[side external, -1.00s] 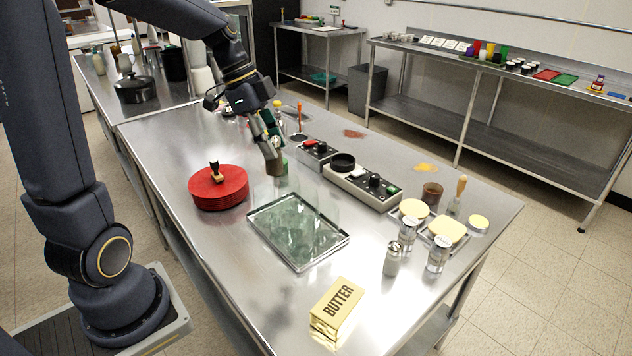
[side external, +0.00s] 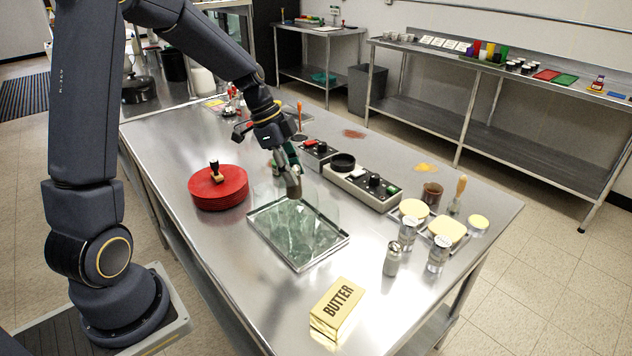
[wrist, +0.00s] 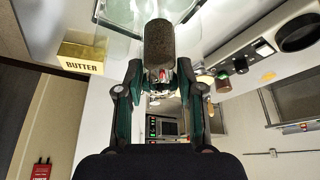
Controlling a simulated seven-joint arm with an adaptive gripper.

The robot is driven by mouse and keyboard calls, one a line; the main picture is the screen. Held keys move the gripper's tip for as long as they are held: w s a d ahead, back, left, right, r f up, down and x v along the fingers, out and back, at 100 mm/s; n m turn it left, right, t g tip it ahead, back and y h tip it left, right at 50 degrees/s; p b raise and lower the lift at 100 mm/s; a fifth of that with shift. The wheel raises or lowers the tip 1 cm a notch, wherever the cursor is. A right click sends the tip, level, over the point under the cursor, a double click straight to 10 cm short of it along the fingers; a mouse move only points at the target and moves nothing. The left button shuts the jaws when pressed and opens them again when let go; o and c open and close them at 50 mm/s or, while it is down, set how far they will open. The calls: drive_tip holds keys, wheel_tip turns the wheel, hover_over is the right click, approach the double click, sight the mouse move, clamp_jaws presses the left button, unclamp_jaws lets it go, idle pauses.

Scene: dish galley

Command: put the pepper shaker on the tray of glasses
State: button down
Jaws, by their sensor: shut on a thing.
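My gripper (side external: 288,170) is shut on the pepper shaker (side external: 293,187), a small dark cylinder hanging below the fingertips. In the wrist view the shaker (wrist: 159,42) stretches out beyond the fingers (wrist: 160,76), its dark speckled body plain to see. The tray of glasses (side external: 318,259) is a shallow metal-rimmed tray with clear glasses on it. In the side view the shaker overlaps the tray's far side, held above the table; its exact height over the glasses is hard to tell. In the wrist view part of the tray (wrist: 97,12) shows at the top.
A red round stack (side external: 218,190) with a stamp-like item on top stands left of the tray. A control box (side external: 362,187) lies to its right. A butter box (side external: 337,308) and several metal-topped shakers (side external: 392,260) are nearer the front. Bare steel surrounds the tray's front.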

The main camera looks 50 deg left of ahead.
drive_tip(key=c, duration=0.7)
unclamp_jaws()
drive_tip(key=shift+f, duration=0.1)
drive_tip(key=v, duration=1.2)
drive_tip(key=s+d+n+t+y, duration=0.1)
drive_tip(key=s+d+n, duration=0.2)
drive_tip(key=s+d, duration=0.1)
drive_tip(key=s+d+n+t+y, duration=0.1)
drive_tip(key=s+d+n, duration=0.3)
drive_tip(key=s, duration=0.3)
drive_tip(key=s+d+r+n+t+y, duration=0.1)
drive_tip(key=s+d+n, duration=0.3)
drive_tip(key=s, duration=0.1)
drive_tip(key=shift+s+y, duration=0.15)
drive_tip(key=shift+y, duration=0.25)
